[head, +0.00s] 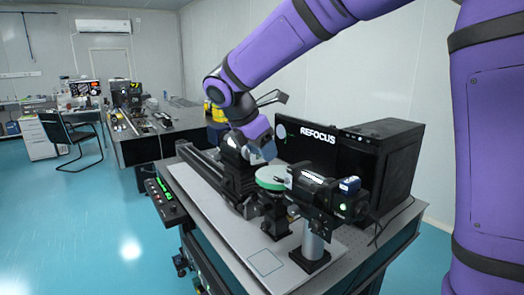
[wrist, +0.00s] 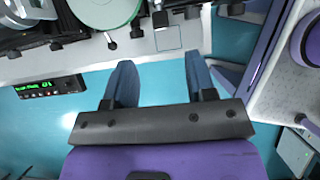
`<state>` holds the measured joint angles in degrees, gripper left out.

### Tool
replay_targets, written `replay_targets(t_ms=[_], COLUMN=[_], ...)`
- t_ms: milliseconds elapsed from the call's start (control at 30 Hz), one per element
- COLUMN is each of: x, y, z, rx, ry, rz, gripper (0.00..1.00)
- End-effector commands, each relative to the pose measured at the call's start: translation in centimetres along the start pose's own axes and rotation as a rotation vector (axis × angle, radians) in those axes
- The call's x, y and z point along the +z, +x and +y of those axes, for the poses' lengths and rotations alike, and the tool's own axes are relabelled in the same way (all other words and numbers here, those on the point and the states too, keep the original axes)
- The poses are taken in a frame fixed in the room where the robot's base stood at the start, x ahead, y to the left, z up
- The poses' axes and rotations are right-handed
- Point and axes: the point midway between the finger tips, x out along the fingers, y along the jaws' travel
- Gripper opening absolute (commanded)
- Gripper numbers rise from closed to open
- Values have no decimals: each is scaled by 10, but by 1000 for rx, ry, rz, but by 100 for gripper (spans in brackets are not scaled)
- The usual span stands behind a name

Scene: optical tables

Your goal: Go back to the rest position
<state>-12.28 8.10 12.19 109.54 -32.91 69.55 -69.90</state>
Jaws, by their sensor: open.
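My gripper (head: 263,152) hangs from my purple arm over the optical table, just above and behind a round green-rimmed disc (head: 270,178) on a black mount. In the wrist view its two blue fingers (wrist: 158,64) are spread apart with nothing between them. That view shows the disc (wrist: 104,8) at the top edge, ahead of the fingers and partly cut off. In the head view the fingertips are small, and I cannot tell how far they are from the disc.
A black camera-like device (head: 318,190) stands on a post beside the disc. Behind are a monitor reading REFOCUS (head: 312,140) and a black computer case (head: 382,160). A controller (head: 163,197) with green digits sits at the table's left edge. Blue floor (head: 105,225) lies open at left.

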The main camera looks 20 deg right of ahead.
Motion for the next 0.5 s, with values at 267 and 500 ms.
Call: replay_targets(t_ms=[267,500], x=[5,31], y=[-2,-15], z=[-8,-68], rx=[4,28], ry=[44,388], rz=[9,90], gripper=[51,51])
